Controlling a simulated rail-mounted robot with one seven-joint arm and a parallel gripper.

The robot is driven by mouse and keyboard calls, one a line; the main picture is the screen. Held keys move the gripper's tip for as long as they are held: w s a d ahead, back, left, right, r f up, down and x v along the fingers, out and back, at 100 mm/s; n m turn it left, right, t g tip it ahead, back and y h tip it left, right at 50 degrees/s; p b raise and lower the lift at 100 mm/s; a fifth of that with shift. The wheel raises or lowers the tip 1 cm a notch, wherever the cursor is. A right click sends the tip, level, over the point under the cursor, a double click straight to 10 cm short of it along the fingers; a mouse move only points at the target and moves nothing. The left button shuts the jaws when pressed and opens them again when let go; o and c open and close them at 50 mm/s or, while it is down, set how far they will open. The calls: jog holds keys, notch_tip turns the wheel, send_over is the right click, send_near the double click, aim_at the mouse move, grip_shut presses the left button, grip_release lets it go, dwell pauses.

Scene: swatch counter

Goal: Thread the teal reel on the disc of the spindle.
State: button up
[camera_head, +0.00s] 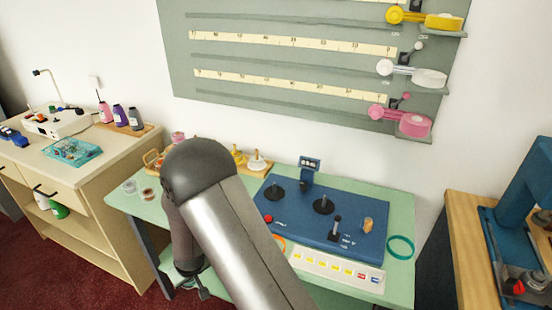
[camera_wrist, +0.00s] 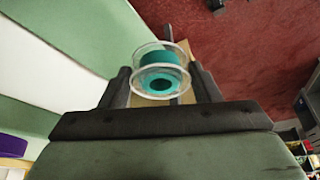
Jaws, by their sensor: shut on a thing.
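The teal reel (camera_wrist: 160,78) has clear round flanges and shows in the wrist view. It sits between the two dark fingers of my gripper (camera_wrist: 162,90), which is shut on it. In the head view my gripper (camera_head: 190,270) hangs low at the left front of the mint-green table, largely behind my arm, and I cannot make out the reel there. A blue board (camera_head: 300,225) on the table carries two black discs, a left one (camera_head: 275,195) and a right one (camera_head: 324,206), each with a short upright post. I cannot tell which is the spindle. The reel is apart from both.
A teal ring (camera_head: 400,247) lies at the table's right. A light strip of coloured labels (camera_head: 335,267) runs along the front. Small reels on pegs (camera_head: 256,163) stand behind my arm. A wall panel (camera_head: 300,50) with rulers hangs above. A wooden cabinet (camera_head: 85,190) stands left.

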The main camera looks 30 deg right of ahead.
jog(key=shift+n, duration=0.3)
jog(key=w+r, duration=0.2)
jog(key=r, duration=0.1)
jog(key=shift+w+a+r, duration=0.2)
jog(key=shift+w+a, duration=0.05)
jog(key=shift+a, duration=0.1)
jog(key=w+d+r, duration=0.2)
jog(key=r, duration=0.1)
jog(key=w+d+r+p, duration=0.1)
jog(key=w+d+r, duration=0.5)
jog(key=r, duration=0.1)
jog(key=shift+d+p, duration=0.1)
jog(key=shift+p, duration=0.2)
jog(key=w+d+r, duration=0.1)
jog(key=d+r, duration=0.2)
jog(key=d, duration=0.6)
jog(key=w+d+r+m+p, duration=0.1)
jog(key=d+r, duration=0.3)
jog(key=d, duration=0.6)
jog(key=w+d+r, duration=0.1)
jog(key=d+r, duration=0.2)
jog(key=d, duration=0.6)
jog(key=shift+f+b, duration=1.5)
jog(key=shift+f, duration=1.3)
jog(key=shift+s, duration=0.15)
jog(key=shift+f+b, duration=0.25)
jog(key=shift+b, duration=0.15)
